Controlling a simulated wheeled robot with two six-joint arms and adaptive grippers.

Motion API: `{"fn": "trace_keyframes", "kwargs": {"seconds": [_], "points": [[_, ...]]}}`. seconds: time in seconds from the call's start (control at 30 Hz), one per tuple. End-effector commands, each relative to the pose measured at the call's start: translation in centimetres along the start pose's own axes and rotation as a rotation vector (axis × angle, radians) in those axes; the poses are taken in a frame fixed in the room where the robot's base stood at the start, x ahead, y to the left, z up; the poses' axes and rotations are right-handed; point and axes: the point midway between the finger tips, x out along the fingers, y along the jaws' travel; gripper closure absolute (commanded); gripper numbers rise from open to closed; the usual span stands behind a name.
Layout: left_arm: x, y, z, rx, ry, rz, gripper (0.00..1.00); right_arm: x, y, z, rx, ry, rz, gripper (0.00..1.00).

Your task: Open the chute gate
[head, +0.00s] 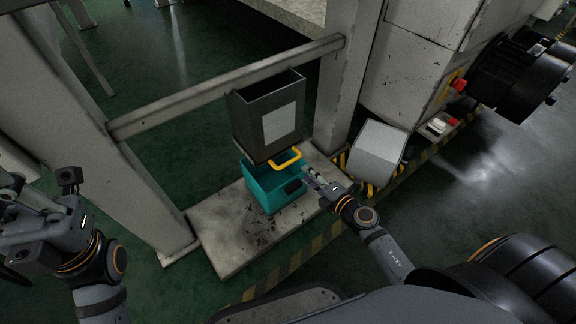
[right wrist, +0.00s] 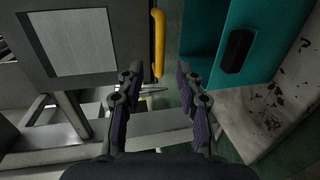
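The dark grey chute (head: 268,115) with a pale panel hangs above a teal bin (head: 262,190). A yellow handle (head: 285,159) sticks out at the chute's lower edge, where the gate is. My right gripper (head: 311,178) is just to the right of and below the handle. In the right wrist view the right gripper (right wrist: 159,68) is open, and the yellow handle (right wrist: 158,42) shows ahead in the gap between its fingertips. I cannot tell if they touch. My left gripper (head: 14,188) is at the left edge, far from the chute, its fingers unclear.
The teal bin stands on a worn pale plinth (head: 222,232). A grey rail (head: 225,88) crosses behind the chute between two posts. A grey slanted box (head: 378,150) stands to the right. Yellow-black striping (head: 300,258) marks the green floor.

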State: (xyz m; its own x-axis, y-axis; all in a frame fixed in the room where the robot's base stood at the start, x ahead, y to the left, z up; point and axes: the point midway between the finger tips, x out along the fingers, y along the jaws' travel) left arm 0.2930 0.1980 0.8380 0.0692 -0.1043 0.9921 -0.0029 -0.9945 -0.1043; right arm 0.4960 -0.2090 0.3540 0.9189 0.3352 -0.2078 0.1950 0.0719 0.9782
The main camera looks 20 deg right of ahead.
Motion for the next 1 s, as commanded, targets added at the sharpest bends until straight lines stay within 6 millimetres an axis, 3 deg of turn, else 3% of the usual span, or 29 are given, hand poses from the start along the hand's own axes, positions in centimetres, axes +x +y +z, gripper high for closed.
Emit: {"fn": "trace_keyframes", "kwargs": {"seconds": [0.3, 0.5, 0.87, 1.0], "points": [[-1.4, 0.2, 0.2, 0.007, -0.003, 0.0, 1.0, 6.3, -0.2, 0.1, 0.004, -0.002, 0.003, 0.64], [-2.3, 0.3, 0.3, 0.014, -0.005, 0.002, 1.0, 9.3, -0.2, 0.0, 0.004, -0.001, 0.001, 0.64], [-2.4, 0.4, 0.4, 0.017, -0.006, 0.004, 1.0, 10.1, 0.0, 0.0, 0.004, -0.001, -0.001, 0.64], [-2.4, 0.4, 0.4, 0.017, -0.006, 0.003, 1.0, 10.1, 0.0, 0.0, 0.004, -0.001, -0.001, 0.8]]}}
